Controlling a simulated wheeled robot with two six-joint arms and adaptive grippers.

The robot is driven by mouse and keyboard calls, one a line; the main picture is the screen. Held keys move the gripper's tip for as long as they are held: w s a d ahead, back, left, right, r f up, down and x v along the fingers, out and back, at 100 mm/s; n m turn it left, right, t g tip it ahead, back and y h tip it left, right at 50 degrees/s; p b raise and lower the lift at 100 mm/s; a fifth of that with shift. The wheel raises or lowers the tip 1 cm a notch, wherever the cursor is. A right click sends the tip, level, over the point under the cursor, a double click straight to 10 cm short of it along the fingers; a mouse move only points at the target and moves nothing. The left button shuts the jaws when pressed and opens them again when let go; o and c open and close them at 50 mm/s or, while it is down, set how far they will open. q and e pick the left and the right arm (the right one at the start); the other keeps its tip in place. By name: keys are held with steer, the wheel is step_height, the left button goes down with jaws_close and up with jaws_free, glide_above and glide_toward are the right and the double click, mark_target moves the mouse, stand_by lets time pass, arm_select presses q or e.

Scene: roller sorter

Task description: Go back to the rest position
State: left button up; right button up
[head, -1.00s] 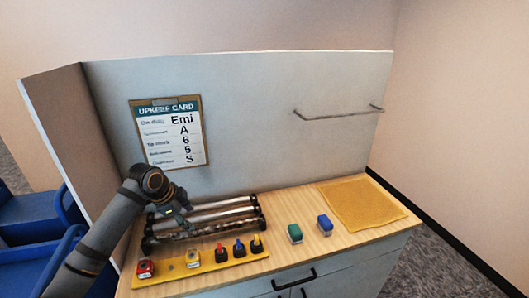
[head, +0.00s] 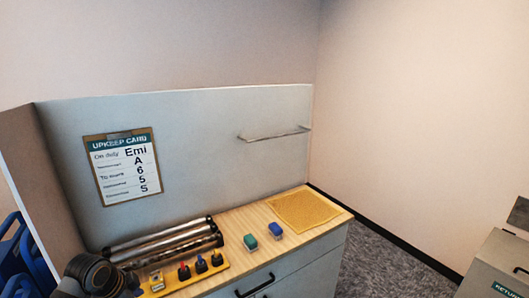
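My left arm shows only in part at the bottom left of the head view, as a dark joint low in the corner. Its gripper fingers are out of the frame or hidden, so its opening does not show. My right gripper is not in view. The roller sorter (head: 165,240), with its metal rollers, sits on the wooden counter (head: 240,222). The yellow strip (head: 208,270) in front of it carries several small red, blue and yellow-topped items.
An upkeep card (head: 124,167) hangs on the grey back panel, with a metal rail (head: 275,133) to its right. A yellow cloth (head: 303,210) lies at the counter's right end. A grey bin (head: 500,265) stands at far right. Blue chairs (head: 14,265) are at left.

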arm_select(q)
steer(key=s+d+f+n+y, duration=0.1)
steer(key=s+d+f+n, duration=0.35)
steer(key=s, duration=0.55)
steer(key=s+d+f+n+y, duration=0.1)
steer(key=s+d+f+n, duration=0.2)
steer(key=s+d+n, duration=0.5)
steer(key=s+a+f+m+g, duration=0.1)
steer(key=s+a+f, duration=0.2)
steer(key=f, duration=1.1)
steer(key=s+a+f+m+g, duration=0.1)
steer(key=s+a+f, duration=0.1)
steer(key=f, duration=1.1)
steer(key=s+a+f+g, duration=0.1)
steer(key=s+f, duration=1.4)
steer(key=s, duration=0.3)
steer(key=shift+a+f, duration=0.15)
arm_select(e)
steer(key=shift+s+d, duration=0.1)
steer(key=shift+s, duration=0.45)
